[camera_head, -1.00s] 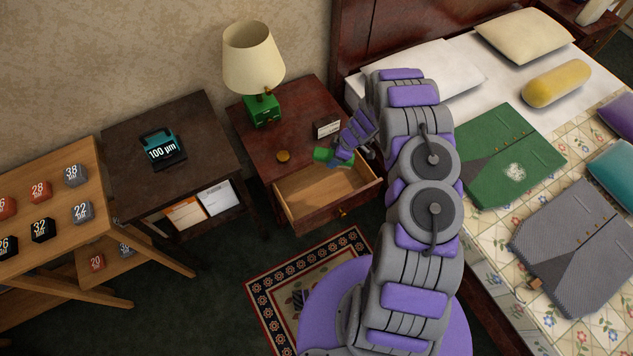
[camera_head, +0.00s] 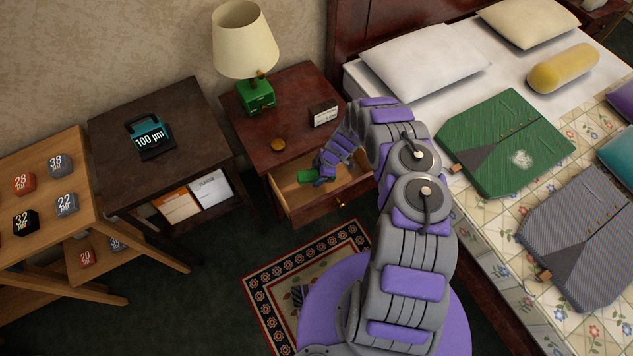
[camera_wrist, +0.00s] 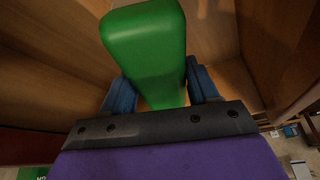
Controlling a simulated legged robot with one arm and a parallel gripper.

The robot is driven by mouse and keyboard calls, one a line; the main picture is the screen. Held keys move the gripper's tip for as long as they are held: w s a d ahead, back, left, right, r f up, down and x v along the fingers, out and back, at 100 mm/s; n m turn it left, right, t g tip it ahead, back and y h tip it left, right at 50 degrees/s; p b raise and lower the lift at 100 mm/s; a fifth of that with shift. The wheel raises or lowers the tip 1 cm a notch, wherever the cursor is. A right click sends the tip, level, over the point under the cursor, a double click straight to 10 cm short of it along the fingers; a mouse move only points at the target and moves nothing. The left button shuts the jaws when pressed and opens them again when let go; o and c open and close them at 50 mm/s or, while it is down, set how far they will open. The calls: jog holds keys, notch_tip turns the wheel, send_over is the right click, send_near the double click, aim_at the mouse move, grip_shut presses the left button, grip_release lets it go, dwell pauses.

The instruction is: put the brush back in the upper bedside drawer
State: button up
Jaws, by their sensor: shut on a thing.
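The brush shows as a green block (camera_wrist: 148,45) between the two blue fingers of my gripper (camera_wrist: 161,92) in the wrist view. My gripper is shut on it. In the head view the green brush (camera_head: 306,176) sits at the left of my gripper (camera_head: 318,179), within the outline of the open upper bedside drawer (camera_head: 311,203). The drawer is pulled out from the dark red nightstand (camera_head: 255,135) and its wooden inside looks otherwise empty. Wooden drawer walls surround the brush in the wrist view. I cannot tell whether the brush touches the drawer floor.
A dark side table (camera_head: 165,120) stands left. The bed (camera_head: 500,190) is close on the right. A patterned rug (camera_head: 270,270) lies in front.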

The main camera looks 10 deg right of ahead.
jog(key=shift+f, duration=0.95)
jog(key=shift+a+f+b, duration=0.2)
jog(key=shift+f+b, duration=0.2)
jog(key=shift+f, duration=0.25)
notch_tip(320, 180, down, 3)
jog(key=shift+f+b, duration=0.15)
jog(key=shift+b, duration=0.45)
jog(key=shift+d, duration=0.1)
jog(key=o, duration=1.1)
